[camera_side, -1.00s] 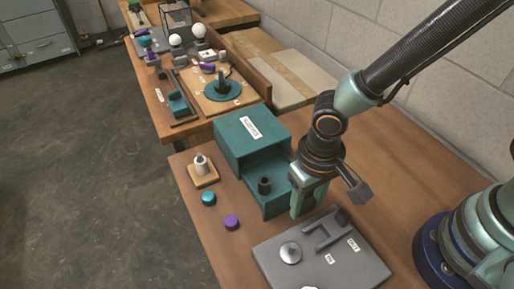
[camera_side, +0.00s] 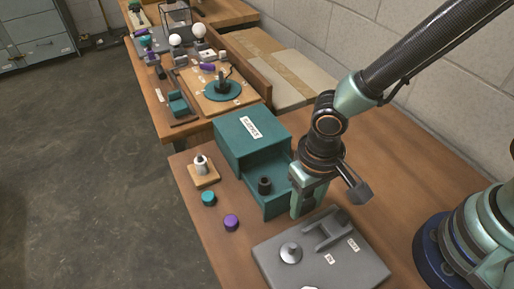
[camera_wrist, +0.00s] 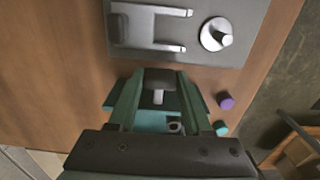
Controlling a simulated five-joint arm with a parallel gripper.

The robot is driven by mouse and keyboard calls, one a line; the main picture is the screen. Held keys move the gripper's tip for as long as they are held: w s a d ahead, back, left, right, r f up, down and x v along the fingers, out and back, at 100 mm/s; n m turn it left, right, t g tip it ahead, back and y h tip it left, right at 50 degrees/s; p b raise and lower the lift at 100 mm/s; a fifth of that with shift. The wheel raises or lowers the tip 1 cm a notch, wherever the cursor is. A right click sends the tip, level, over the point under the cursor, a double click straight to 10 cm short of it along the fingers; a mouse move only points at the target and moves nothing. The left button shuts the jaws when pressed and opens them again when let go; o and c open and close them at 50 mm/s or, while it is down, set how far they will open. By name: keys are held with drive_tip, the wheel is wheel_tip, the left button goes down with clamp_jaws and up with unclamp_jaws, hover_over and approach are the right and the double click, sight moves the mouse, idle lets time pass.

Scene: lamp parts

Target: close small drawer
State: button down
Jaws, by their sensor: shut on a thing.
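The small drawer (camera_side: 280,173) is teal and stands pulled out from its teal cabinet (camera_side: 238,138). A dark round part (camera_side: 264,186) sits in it. My gripper (camera_side: 297,212) is down at the drawer's front end, on the right. In the wrist view its fingers (camera_wrist: 158,80) close around a dark piece with a pale stem, which looks like the drawer's handle. The teal drawer (camera_wrist: 150,122) shows between and beyond the fingers. My gripper hides much of the drawer front in the side view.
A grey fixture plate (camera_side: 335,268) lies close in front of the drawer. A teal cap (camera_side: 208,199), a purple cap (camera_side: 231,222) and a wooden block with a white part (camera_side: 203,178) stand left of it. Bare table lies right of the cabinet.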

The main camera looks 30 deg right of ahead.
drive_tip(key=shift+w, duration=0.15)
hover_over(273, 179)
drive_tip(key=shift+r, duration=0.1)
idle(0.4)
drive_tip(key=shift+w, duration=0.1)
drive_tip(key=c, duration=0.5)
unclamp_jaws()
drive_tip(key=shift+o, duration=0.9)
wheel_tip(273, 179, up, 12)
drive_tip(key=shift+d, duration=0.1)
